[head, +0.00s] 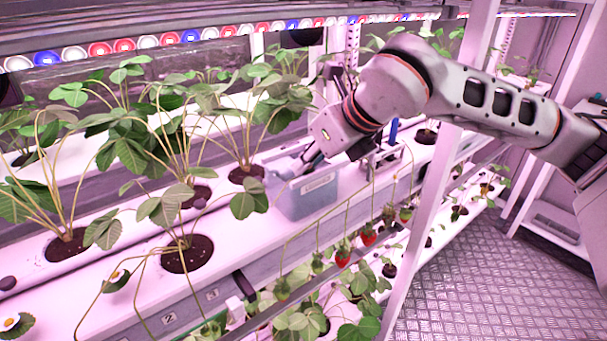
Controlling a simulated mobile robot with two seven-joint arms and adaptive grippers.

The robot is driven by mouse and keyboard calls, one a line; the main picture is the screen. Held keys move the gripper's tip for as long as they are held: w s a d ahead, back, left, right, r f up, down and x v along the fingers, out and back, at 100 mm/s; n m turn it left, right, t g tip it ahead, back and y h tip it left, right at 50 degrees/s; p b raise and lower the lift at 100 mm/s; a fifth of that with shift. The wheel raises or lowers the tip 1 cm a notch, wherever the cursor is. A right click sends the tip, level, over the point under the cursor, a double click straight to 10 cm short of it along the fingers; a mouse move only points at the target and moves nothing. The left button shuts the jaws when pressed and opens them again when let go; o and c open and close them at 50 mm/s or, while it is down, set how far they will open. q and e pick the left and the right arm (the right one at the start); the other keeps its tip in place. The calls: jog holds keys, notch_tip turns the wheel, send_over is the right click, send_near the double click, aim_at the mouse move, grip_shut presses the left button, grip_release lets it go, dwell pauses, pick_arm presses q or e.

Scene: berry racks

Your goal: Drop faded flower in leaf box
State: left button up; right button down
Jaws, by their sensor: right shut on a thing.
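A translucent grey-blue box (312,197), which looks like the leaf box, sits on the white growing gutter in the middle of the head view. My right arm comes in from the right, and my right gripper (308,161) points down and left at the box's top opening. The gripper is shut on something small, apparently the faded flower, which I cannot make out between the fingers. The inside of the box is mostly hidden by its wall and the gripper. My left gripper is out of view.
Strawberry plants (130,150) grow from round holes in the gutters left of the box. Red berries (368,235) hang on stems in front of it. A white rack post (436,215) stands right of the box, below my right arm. The metal floor (490,270) is clear.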

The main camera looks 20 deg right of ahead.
aim_at(303, 175)
jog(key=shift+w+a+f, duration=0.1)
jog(key=shift+f, duration=0.65)
jog(key=shift+w+a+r+g+h+p, duration=0.1)
jog(key=shift+w+r+g+h+p, duration=0.15)
jog(key=shift+g+p, duration=0.35)
jog(key=shift+w+a+r+g+h+p, duration=0.15)
jog(key=shift+r+g+h+p, duration=0.15)
jog(key=shift+g+p, duration=0.6)
notch_tip(303, 175, down, 2)
jog(key=shift+f, duration=0.2)
jog(key=shift+d+f, duration=0.15)
jog(key=shift+f, duration=0.3)
jog(key=shift+f+b, duration=0.5)
jog(key=shift+f, duration=0.1)
